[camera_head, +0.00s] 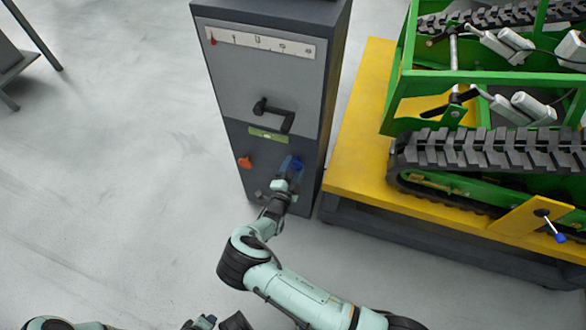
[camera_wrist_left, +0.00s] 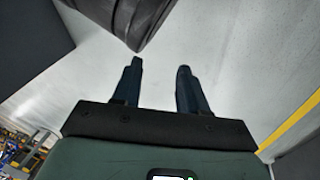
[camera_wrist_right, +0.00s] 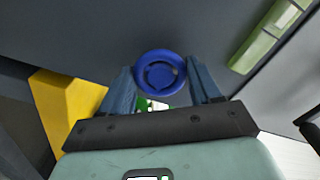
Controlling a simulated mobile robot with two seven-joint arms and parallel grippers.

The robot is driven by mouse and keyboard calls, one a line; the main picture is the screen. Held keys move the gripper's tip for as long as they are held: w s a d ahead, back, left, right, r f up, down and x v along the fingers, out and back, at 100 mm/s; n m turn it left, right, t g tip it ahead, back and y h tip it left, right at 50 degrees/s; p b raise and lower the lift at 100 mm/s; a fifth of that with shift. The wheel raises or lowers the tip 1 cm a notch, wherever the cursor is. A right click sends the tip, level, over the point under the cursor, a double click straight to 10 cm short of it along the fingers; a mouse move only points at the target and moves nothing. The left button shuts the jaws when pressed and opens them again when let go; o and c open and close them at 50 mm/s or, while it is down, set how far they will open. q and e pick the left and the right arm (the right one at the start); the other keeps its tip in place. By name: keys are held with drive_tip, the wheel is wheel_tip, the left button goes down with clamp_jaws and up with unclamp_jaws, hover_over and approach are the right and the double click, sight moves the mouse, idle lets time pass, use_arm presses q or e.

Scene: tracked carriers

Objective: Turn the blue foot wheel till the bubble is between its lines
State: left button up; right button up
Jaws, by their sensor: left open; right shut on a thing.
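The blue foot wheel (camera_head: 297,166) is low on the right of the dark cabinet's front, partly hidden by my right gripper (camera_head: 284,180). In the right wrist view the round blue wheel (camera_wrist_right: 160,64) sits between the fingertips of my right gripper (camera_wrist_right: 160,80), which is shut on it. The green bubble level (camera_head: 270,135) is on the cabinet above the wheel, and its vial (camera_wrist_right: 268,38) also shows in the right wrist view. I cannot tell where the bubble lies against its lines. My left gripper (camera_wrist_left: 158,70) is open and empty, away from the cabinet.
An orange knob (camera_head: 245,162) is left of the blue wheel. A black crank handle (camera_head: 275,112) juts out above the level, below a marked scale (camera_head: 262,42). A yellow platform (camera_head: 352,155) with a green tracked carrier (camera_head: 480,75) stands close on the right.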

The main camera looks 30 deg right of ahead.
drive_tip(key=n, duration=0.4)
drive_tip(key=shift+s+f+n, duration=0.1)
drive_tip(key=shift+f+n, duration=0.05)
drive_tip(key=shift+n, duration=0.15)
use_arm(q)
drive_tip(key=shift+s+a+f+g+b, duration=0.15)
drive_tip(key=shift+s+f+g+b, duration=0.3)
drive_tip(key=shift+s+f, duration=0.6)
use_arm(e)
drive_tip(key=n, duration=0.4)
drive_tip(key=o, duration=1.1)
drive_tip(key=shift+c, duration=0.2)
use_arm(q)
drive_tip(key=shift+t, duration=0.45)
drive_tip(key=shift+w+d+r+p, duration=0.2)
drive_tip(key=shift+w+r+p, duration=0.15)
drive_tip(key=shift+r, duration=0.35)
drive_tip(key=shift+w+d+r+p, duration=0.25)
drive_tip(key=shift+r+p, duration=0.25)
drive_tip(key=shift+r, duration=0.2)
drive_tip(key=shift+w+d+r+p, duration=0.2)
drive_tip(key=shift+w+r+p, duration=0.15)
drive_tip(key=shift+r, duration=0.35)
use_arm(e)
drive_tip(key=v, duration=1.3)
drive_tip(key=shift+a, duration=0.2)
drive_tip(key=shift+s, duration=0.1)
